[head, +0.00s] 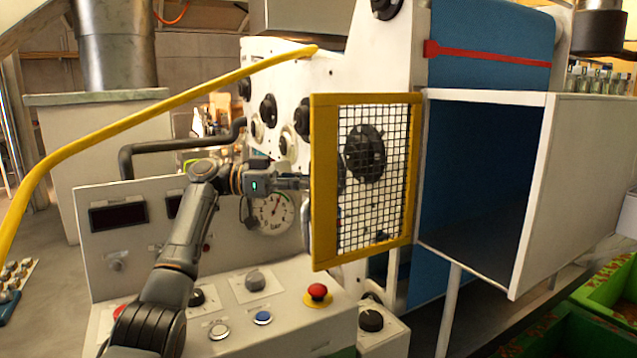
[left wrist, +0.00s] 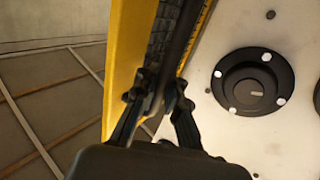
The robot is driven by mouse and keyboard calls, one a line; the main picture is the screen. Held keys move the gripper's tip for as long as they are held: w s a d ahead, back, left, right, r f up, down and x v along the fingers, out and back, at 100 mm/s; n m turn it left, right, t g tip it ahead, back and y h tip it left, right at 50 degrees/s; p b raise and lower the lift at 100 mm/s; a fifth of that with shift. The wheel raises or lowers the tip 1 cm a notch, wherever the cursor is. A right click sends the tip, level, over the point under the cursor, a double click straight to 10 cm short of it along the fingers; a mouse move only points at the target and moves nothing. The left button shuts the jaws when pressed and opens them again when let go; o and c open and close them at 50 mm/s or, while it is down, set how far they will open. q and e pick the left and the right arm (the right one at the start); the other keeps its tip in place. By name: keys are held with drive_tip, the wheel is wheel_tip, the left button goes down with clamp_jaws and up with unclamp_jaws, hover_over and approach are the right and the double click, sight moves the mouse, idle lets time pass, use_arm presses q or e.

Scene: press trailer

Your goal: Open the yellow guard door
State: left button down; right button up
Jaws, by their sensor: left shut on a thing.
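The yellow guard door (head: 325,185), a yellow frame with black wire mesh, stands in front of the white machine panel. Its left edge looks nearer to me than its right edge, so it stands at an angle. My left gripper (head: 304,183) is at the door's left edge, its fingertips partly hidden behind the frame. In the left wrist view my left gripper (left wrist: 157,100) is shut on a dark bar (left wrist: 179,42) that runs along the yellow door (left wrist: 124,45). The white panel (left wrist: 208,115) shows to the right of it. My right gripper is not in view.
A control desk with a red button (head: 318,291) and a gauge (head: 271,212) lies below and beside my left arm. A yellow rail (head: 150,115) slopes above the arm. A white open box (head: 535,190) stands right of the door. Green crates (head: 605,290) are lower right.

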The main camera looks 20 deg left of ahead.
use_arm(q)
drive_tip(key=c, duration=1.5)
unclamp_jaws()
drive_tip(key=shift+s+a, duration=0.15)
drive_tip(key=shift+a, duration=0.2)
drive_tip(key=shift+o, duration=0.6)
drive_tip(key=shift+s+a, duration=0.15)
drive_tip(key=shift+a, duration=0.1)
drive_tip(key=shift+d, duration=0.2)
drive_tip(key=v, duration=0.7)
drive_tip(key=shift+a, duration=0.35)
